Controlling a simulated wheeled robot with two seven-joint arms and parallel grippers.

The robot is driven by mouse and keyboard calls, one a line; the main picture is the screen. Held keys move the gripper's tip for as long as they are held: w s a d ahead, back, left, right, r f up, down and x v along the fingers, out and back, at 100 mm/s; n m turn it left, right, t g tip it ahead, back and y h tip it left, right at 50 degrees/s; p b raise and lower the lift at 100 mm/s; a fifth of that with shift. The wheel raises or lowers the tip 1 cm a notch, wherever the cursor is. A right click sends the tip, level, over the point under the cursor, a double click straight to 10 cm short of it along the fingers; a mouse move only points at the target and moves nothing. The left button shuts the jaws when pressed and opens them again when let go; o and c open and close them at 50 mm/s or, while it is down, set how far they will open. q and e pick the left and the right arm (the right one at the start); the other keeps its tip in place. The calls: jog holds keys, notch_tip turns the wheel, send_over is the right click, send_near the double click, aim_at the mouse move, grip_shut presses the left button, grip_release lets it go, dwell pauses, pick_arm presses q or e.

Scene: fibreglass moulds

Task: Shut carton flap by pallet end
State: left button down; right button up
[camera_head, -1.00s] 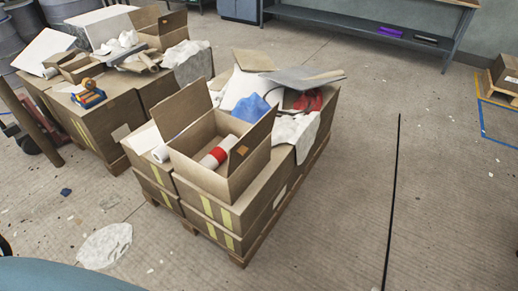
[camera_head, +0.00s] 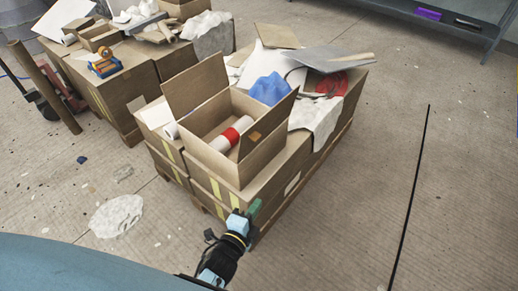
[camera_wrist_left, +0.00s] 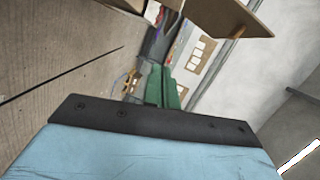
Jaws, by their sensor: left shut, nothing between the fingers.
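An open cardboard carton (camera_head: 210,158) sits on the near end of the loaded pallet, in the head view. One flap (camera_head: 195,86) stands up at its left side, and another flap (camera_head: 268,124) stands up, tilted outward, at its right side. A red-and-white roll (camera_head: 232,134) lies inside. My left gripper (camera_head: 253,208) is shut and empty, with green fingers, in front of the pallet's near end, below the carton and apart from the flaps. In the left wrist view its green fingers (camera_wrist_left: 170,90) show beneath a brown board edge (camera_wrist_left: 228,18), probably a flap. My right gripper is out of view.
Behind the carton lie a blue cloth (camera_head: 270,89), white sheets, a grey board (camera_head: 325,58) and a red item (camera_head: 331,84). A second loaded pallet (camera_head: 128,88) with a tape dispenser (camera_head: 104,65) stands at the left.

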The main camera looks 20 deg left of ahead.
pick_arm(q)
notch_tip(320, 180, up, 8)
jog(key=w+m+t, duration=0.2)
jog(key=m, duration=0.1)
jog(key=w+a+r, duration=0.1)
jog(key=w+a, duration=0.2)
jog(key=w, duration=0.8)
jog(key=shift+w+a+r+m, duration=0.15)
jog(key=shift+w+r+m, duration=0.1)
jog(key=shift+m, duration=0.05)
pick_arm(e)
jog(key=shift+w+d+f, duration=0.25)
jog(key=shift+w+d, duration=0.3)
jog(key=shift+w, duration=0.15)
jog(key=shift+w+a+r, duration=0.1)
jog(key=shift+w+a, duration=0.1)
